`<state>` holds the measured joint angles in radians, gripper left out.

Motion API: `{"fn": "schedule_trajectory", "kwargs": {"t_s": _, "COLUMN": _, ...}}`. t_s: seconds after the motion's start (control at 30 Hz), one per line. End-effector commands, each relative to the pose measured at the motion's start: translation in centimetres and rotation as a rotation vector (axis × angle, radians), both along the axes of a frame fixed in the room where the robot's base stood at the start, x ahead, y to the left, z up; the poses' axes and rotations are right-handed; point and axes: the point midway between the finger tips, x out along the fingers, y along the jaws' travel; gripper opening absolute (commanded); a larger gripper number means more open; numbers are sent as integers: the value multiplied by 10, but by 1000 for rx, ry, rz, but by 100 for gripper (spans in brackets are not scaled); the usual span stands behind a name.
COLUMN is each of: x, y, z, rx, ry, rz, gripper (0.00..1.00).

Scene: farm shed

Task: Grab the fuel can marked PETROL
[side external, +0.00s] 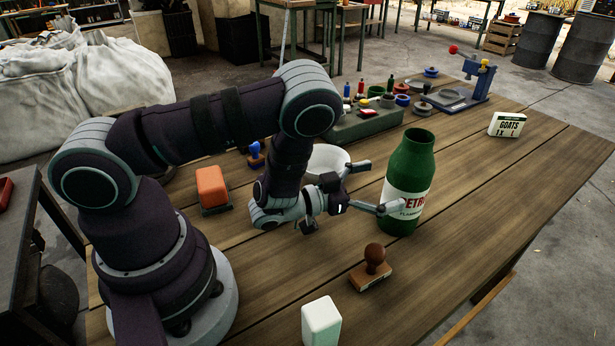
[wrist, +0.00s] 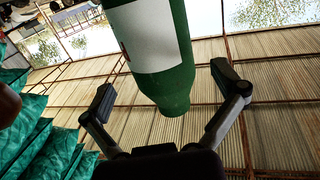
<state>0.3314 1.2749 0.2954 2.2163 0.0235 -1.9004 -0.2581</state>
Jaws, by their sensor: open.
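The fuel can is a green, bottle-shaped container (side external: 412,160) with a white label that reads PETRO, partly hidden, and FLAMM below. It stands upright on the wooden table (side external: 480,210), right of my gripper. My gripper (side external: 380,187) is open and low over the table, its fingers pointing at the can. One fingertip overlaps the label in the side view; I cannot tell whether it touches. In the wrist view the can (wrist: 178,88) appears upside down between the two spread fingers (wrist: 165,85), with a gap showing on each side.
A brown wooden stamp (side external: 373,270) and a white block (side external: 321,322) sit in front. A white bowl (side external: 328,158) is just behind my gripper, and an orange block (side external: 211,186) is to the left. A green tray (side external: 365,125) with several small items is behind.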

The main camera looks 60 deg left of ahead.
Motion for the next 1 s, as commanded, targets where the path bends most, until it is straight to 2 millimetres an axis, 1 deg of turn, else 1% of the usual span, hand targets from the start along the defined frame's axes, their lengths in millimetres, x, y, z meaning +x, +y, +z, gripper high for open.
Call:
{"fn": "schedule_trajectory", "kwargs": {"t_s": 0.07, "x": 5, "y": -1, "z": -1, "rx": -5, "ry": -8, "rz": -4, "gripper": 94}}
{"fn": "schedule_trajectory", "kwargs": {"t_s": 0.17, "x": 18, "y": -5, "z": 1, "rx": -6, "ry": -11, "rz": -5, "gripper": 94}}
{"fn": "schedule_trajectory", "kwargs": {"t_s": 0.33, "x": 50, "y": -13, "z": 1, "rx": -5, "ry": -11, "rz": -5, "gripper": 94}}
{"fn": "schedule_trajectory", "kwargs": {"t_s": 0.43, "x": 65, "y": -16, "z": 0, "rx": -4, "ry": -8, "rz": -5, "gripper": 94}}
{"fn": "schedule_trajectory", "kwargs": {"t_s": 0.53, "x": 71, "y": -18, "z": 0, "rx": -3, "ry": -5, "rz": -4, "gripper": 94}}
{"fn": "schedule_trajectory", "kwargs": {"t_s": 0.7, "x": 72, "y": -18, "z": 0, "rx": -3, "ry": -4, "rz": -4, "gripper": 94}}
{"fn": "schedule_trajectory", "kwargs": {"t_s": 0.73, "x": 72, "y": -18, "z": 0, "rx": -3, "ry": -4, "rz": -4, "gripper": 93}}
{"fn": "schedule_trajectory", "kwargs": {"t_s": 0.77, "x": 72, "y": -18, "z": 0, "rx": -3, "ry": -4, "rz": -4, "gripper": 89}}
{"fn": "schedule_trajectory", "kwargs": {"t_s": 1.0, "x": 71, "y": -18, "z": 0, "rx": -3, "ry": -4, "rz": -4, "gripper": 58}}
